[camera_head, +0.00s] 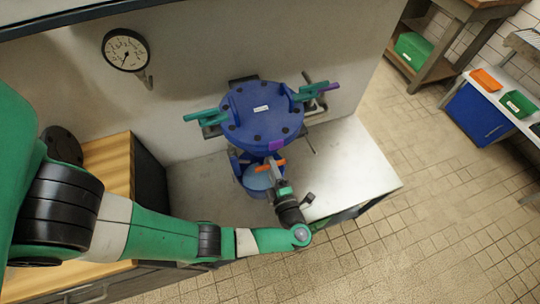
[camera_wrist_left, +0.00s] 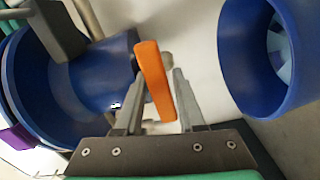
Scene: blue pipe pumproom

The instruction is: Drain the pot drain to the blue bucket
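The blue pot (camera_head: 262,128) with a bolted round lid stands on the pale bench; its blue side also fills the left of the wrist view (camera_wrist_left: 70,75). The orange drain handle (camera_head: 268,165) sits on its front. The blue bucket (camera_head: 250,184) is below the handle, light blue inside, partly hidden by my arm; it is at the right in the wrist view (camera_wrist_left: 240,60). My left gripper (camera_head: 275,172) is at the handle. In the wrist view its fingers (camera_wrist_left: 160,95) stand either side of the orange handle (camera_wrist_left: 155,80), with a small gap at the right finger. My right gripper is out of view.
Teal handles (camera_head: 207,115) and a purple-tipped one (camera_head: 328,87) stick out from the pot's sides. A pressure gauge (camera_head: 126,50) is on the back wall. The bench top (camera_head: 355,170) is clear at right. Green and orange bins stand on far tables.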

